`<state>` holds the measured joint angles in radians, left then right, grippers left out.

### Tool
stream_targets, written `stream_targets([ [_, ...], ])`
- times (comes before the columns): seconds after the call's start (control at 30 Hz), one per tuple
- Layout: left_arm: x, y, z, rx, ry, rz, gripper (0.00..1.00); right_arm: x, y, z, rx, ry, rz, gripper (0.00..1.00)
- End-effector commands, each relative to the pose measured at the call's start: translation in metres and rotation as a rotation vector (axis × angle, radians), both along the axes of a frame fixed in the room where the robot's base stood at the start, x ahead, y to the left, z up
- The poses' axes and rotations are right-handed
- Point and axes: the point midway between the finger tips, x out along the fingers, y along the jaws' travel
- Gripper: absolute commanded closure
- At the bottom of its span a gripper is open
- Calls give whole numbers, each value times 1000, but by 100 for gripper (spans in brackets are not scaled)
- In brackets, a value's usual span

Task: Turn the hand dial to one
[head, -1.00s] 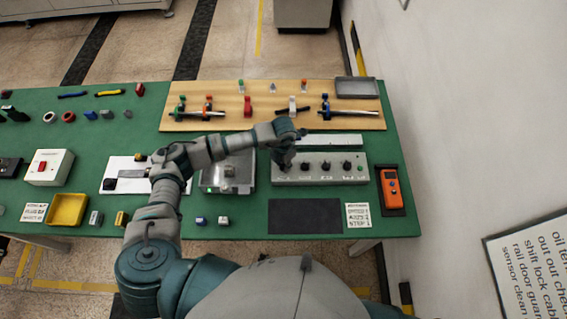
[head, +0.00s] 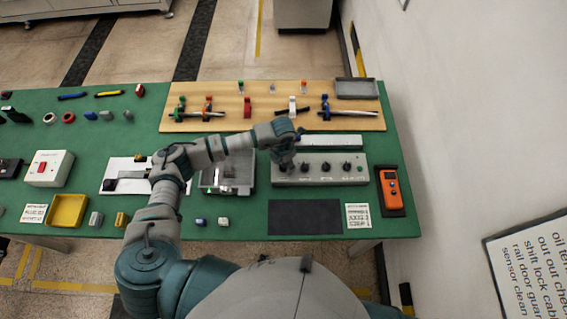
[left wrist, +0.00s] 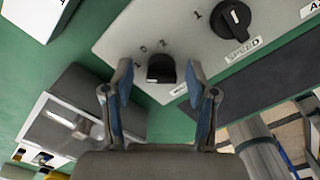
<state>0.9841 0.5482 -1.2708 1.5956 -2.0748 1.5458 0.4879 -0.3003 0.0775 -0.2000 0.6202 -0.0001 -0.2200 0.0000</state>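The grey control panel (head: 345,178) lies on the green table with a row of black dials. In the left wrist view, a black dial (left wrist: 161,68) at the panel's end has the marks 1, 0 and 2 beside it. Its name label is mostly hidden and its pointer setting is too small to tell. My left gripper (left wrist: 160,76) is open, with one finger on each side of this dial and visible gaps between. In the head view, my left gripper (head: 283,160) covers that end of the panel. My right gripper is not in view.
The dial marked SPEED (left wrist: 236,18) sits beside it on the panel. A metal box (head: 240,180) is close left of the panel, and an orange handheld device (head: 391,188) lies to the right. A wooden board (head: 230,122) with tools is behind. A dark mat (head: 305,217) lies in front.

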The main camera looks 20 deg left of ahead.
Motion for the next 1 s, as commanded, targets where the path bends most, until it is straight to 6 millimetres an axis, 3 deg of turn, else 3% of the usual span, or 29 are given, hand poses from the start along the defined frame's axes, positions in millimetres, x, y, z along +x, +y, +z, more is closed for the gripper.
stream_targets([
  [0.27, 0, 0, 10, -1, 0, -2, 43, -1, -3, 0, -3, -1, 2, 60],
  [0.7, 1, 0, 99, -1, -2, -1, 43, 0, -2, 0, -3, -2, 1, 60],
  [1.0, 1, 0, 119, 0, 1, -1, 43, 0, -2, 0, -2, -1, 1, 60],
])
